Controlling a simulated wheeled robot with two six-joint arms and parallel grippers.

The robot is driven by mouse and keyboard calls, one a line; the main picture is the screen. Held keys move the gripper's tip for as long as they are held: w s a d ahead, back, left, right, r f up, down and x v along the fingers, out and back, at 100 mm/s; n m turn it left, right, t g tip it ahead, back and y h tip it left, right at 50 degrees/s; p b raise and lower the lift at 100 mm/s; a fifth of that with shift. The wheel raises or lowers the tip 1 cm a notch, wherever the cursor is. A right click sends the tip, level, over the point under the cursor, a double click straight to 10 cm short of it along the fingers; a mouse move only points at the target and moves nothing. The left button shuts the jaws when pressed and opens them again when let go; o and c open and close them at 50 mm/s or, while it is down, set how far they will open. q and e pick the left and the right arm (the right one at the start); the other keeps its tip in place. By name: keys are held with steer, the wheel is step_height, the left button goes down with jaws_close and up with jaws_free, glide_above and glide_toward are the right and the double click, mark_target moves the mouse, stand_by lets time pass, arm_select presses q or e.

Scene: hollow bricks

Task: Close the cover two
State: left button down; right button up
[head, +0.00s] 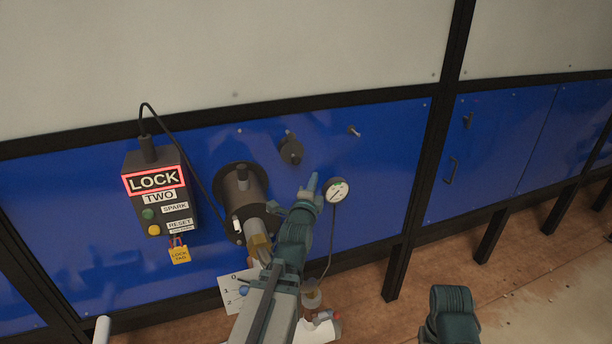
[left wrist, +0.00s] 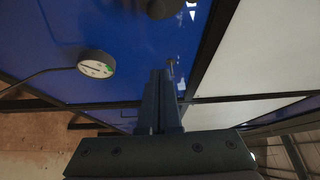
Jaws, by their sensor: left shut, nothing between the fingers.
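A small round dark disc (head: 290,150) with a knob sits on the blue panel, and it shows partly at the top edge of the left wrist view (left wrist: 160,7). I cannot tell for certain that it is cover two. To its lower left, a dark cylinder (head: 241,187) on a round flange sticks out of the panel. My left gripper (head: 312,182) is shut and empty, in front of the panel between the disc and the gauge. Its closed fingers also show in the left wrist view (left wrist: 163,78).
A box labelled LOCK TWO (head: 160,195) hangs at left with a yellow tag (head: 180,255). A round gauge (head: 337,190) stands right of my left gripper. A small stud (head: 354,131) sticks out at upper right. The panel right of the gauge is clear.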

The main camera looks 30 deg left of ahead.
arm_select(q)
steer(key=w+a+r+n+t, duration=0.15)
steer(key=w+a, duration=0.25)
steer(key=w, duration=0.6)
steer(key=shift+n+g+y, duration=0.25)
steer(key=shift+n+y, duration=0.1)
steer(key=shift+y, duration=0.05)
steer(key=shift+s+a+f+b, duration=0.2)
steer(key=shift+s+a+f, duration=0.1)
steer(key=shift+s+a, duration=0.45)
steer(key=shift+s+a+f+b, duration=0.25)
steer(key=shift+s+a, duration=0.4)
steer(key=shift+s, duration=0.2)
arm_select(e)
steer(key=shift+f, duration=0.85)
arm_select(q)
steer(key=shift+s+a+f, duration=0.15)
steer(key=shift+s+a, duration=0.25)
arm_select(e)
steer(key=shift+s+a+f, duration=0.1)
steer(key=shift+s+f, duration=0.05)
steer(key=shift+s, duration=0.05)
